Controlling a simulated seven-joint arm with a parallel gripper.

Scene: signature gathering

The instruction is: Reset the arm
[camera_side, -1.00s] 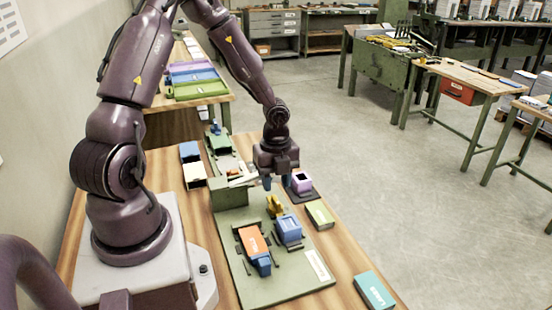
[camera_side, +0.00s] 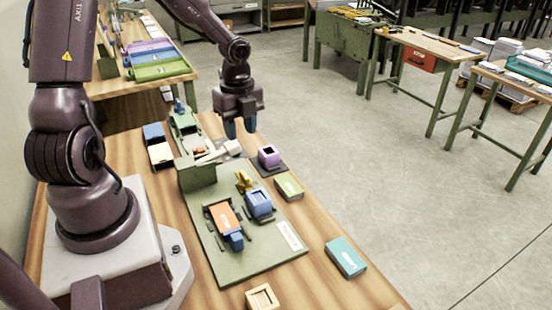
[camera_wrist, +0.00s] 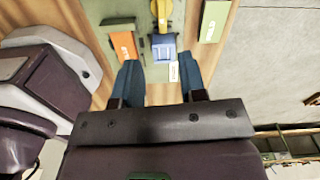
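My gripper (camera_side: 241,129) hangs above the far part of the workbench, fingers pointing down. In the wrist view its two blue fingers (camera_wrist: 160,80) stand apart with nothing between them, so it is open and empty. Below and nearer in the side view lies a green board (camera_side: 262,258) on the bench. It carries an orange block (camera_side: 222,217) with a blue end, a blue block (camera_side: 258,204) and a yellow piece (camera_side: 243,181). In the wrist view the orange block (camera_wrist: 124,47), blue block (camera_wrist: 163,47) and yellow piece (camera_wrist: 166,14) lie beyond the fingertips.
A purple open-topped holder (camera_side: 268,156) stands near my gripper. A green box (camera_side: 289,186), a teal box (camera_side: 346,258) and a small wooden tray (camera_side: 262,298) lie on the bench. A green upright block (camera_side: 197,174) stands at the board's far edge. The bench's right edge drops to open floor.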

